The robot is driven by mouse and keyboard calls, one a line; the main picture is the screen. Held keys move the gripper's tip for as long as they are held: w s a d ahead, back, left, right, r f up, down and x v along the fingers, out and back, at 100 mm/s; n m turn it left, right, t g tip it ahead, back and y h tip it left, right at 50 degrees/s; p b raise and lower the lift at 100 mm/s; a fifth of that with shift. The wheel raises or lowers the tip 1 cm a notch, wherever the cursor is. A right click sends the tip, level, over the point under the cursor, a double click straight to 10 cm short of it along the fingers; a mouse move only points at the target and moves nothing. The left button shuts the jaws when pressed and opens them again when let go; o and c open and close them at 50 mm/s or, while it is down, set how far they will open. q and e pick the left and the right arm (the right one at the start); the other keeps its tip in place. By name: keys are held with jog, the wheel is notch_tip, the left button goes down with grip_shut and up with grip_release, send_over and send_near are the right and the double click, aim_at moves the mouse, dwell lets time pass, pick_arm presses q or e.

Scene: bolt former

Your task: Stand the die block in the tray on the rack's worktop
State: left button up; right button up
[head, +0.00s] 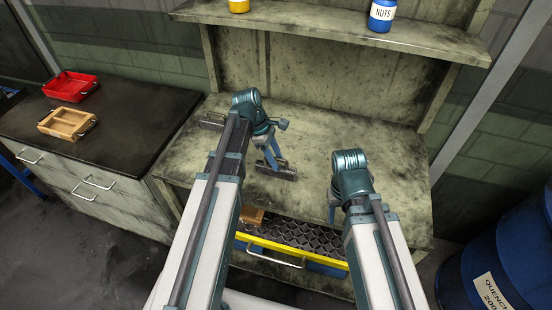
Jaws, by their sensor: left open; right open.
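The rack's worktop (370,145) fills the middle of the head view. My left gripper (272,158) is open over the worktop, pointing down. A dark grey piece (277,173) lies at its fingertips; I cannot tell whether they touch it. Another dark piece (212,121) shows left of my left arm. My arm hides the area between them, so I cannot tell whether either is the die block or part of the tray. My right gripper (331,210) is open near the worktop's front, partly hidden by its wrist, with nothing visible in it.
A yellow-fronted drawer (290,252) stands pulled out below the worktop, with a brown block (251,217) at its left. A red tray (70,86) and a tan tray (67,123) sit on the left cabinet. A blue barrel (510,255) stands right. The worktop's right side is clear.

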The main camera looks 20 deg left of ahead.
pick_arm(q)
jog(key=s+p+v, duration=0.1)
jog(key=p+v, duration=1)
jog(key=v, duration=0.1)
jog(key=s+d+f+m+y, duration=0.1)
jog(key=s+d+m+y, duration=0.4)
jog(key=s+d+m, duration=0.9)
jog(key=d+m, duration=0.1)
jog(key=m, duration=0.6)
jog(key=shift+f+m+y, duration=0.2)
jog(key=shift+m+y, duration=0.1)
jog(key=shift+y, duration=0.1)
jog(key=shift+d+f, duration=0.1)
